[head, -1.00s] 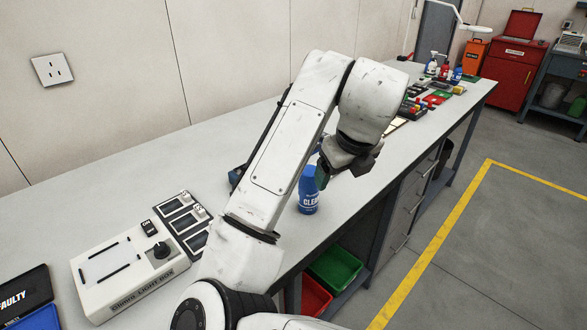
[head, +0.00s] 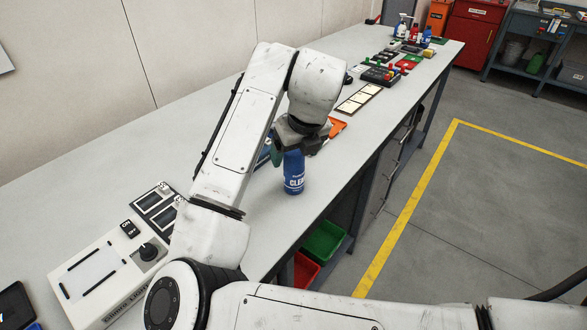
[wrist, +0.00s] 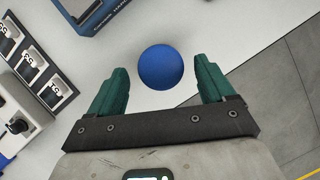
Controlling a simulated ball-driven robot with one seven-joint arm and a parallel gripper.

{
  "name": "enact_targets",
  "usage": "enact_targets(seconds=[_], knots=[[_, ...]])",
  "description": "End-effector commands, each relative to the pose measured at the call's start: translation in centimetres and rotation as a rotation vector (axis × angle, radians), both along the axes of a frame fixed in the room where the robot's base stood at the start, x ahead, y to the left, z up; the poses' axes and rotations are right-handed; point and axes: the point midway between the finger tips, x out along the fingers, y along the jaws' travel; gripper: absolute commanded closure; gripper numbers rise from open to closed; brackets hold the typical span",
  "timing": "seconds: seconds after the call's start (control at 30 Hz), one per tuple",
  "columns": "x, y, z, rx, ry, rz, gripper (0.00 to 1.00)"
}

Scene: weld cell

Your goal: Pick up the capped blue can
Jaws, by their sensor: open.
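The capped blue can (head: 293,178) stands upright on the workbench near its front edge in the head view, with white lettering on its side. My gripper (head: 290,153) is above it and partly covers its top. In the wrist view the can's round blue cap (wrist: 160,67) shows from above. It lies midway between and just beyond the tips of the two green fingers of my gripper (wrist: 158,80). The fingers are open, with clear space on each side of the cap, and hold nothing.
A control box (head: 105,275) and dark panels (head: 155,208) lie to the left on the workbench (head: 80,190). A blue case (wrist: 85,12) is close behind the can. An orange item (head: 337,127) lies beyond my gripper. Green (head: 322,243) and red bins sit below the bench.

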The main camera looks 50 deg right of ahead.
Motion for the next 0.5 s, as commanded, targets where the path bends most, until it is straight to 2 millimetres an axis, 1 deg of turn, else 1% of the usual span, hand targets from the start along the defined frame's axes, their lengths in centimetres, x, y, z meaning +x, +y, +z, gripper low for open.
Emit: enact_targets(seconds=[0.23,0.33,0.5], knots=[[1.0,-0.7,-3.3,-0.001,0.003,0.001,0.18],[1.3,-0.8,-3.9,-0.001,0.000,0.002,0.18],[1.3,-0.8,-3.9,-0.001,-0.001,0.001,0.18]])
